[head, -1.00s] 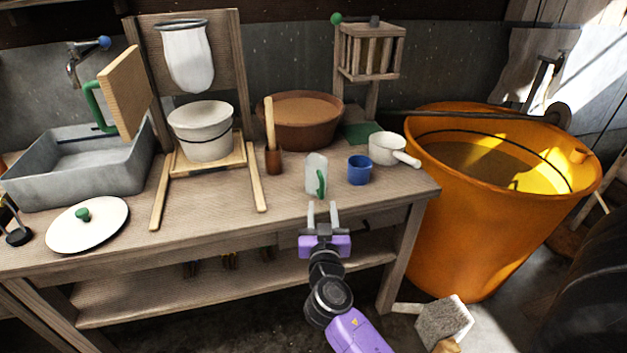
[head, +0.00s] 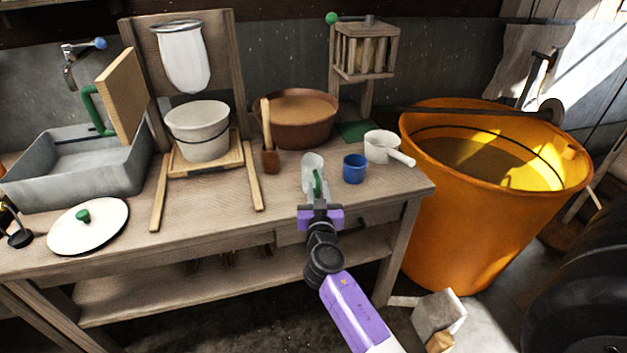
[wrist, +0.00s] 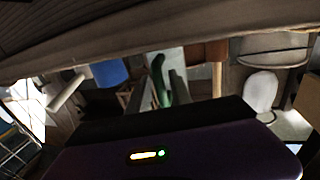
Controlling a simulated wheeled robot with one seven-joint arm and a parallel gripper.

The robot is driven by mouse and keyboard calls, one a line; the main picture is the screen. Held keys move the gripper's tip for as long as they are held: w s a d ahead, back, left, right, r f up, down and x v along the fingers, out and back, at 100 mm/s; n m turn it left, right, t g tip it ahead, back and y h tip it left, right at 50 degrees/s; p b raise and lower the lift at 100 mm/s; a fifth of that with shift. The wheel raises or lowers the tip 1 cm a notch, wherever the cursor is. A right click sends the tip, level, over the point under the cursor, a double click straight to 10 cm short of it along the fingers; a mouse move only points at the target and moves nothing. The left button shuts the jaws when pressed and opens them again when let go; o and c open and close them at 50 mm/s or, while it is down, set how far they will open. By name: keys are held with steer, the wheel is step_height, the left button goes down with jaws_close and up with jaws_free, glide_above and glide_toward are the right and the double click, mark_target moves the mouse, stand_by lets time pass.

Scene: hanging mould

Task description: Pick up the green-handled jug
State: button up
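The green-handled jug (head: 311,164) is a clear, pale vessel standing near the front edge of the workbench, left of the blue cup. Its green handle (head: 318,183) faces me. My gripper (head: 318,193) is right in front of the jug at the handle. In the wrist view the green handle (wrist: 160,77) shows between the two spread fingers, with a gap visible beside it. The gripper is open and not closed on anything. The jug's clear body is hard to make out in the wrist view.
A blue cup (head: 355,169) stands close right of the jug, with a white dipper (head: 381,146) behind it. A wooden-handled tool (head: 270,160) and a brown bowl (head: 294,134) are behind left. An orange tub (head: 450,240) stands right of the bench (head: 215,208).

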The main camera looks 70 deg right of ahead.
jaws_close()
stand_by(1.2)
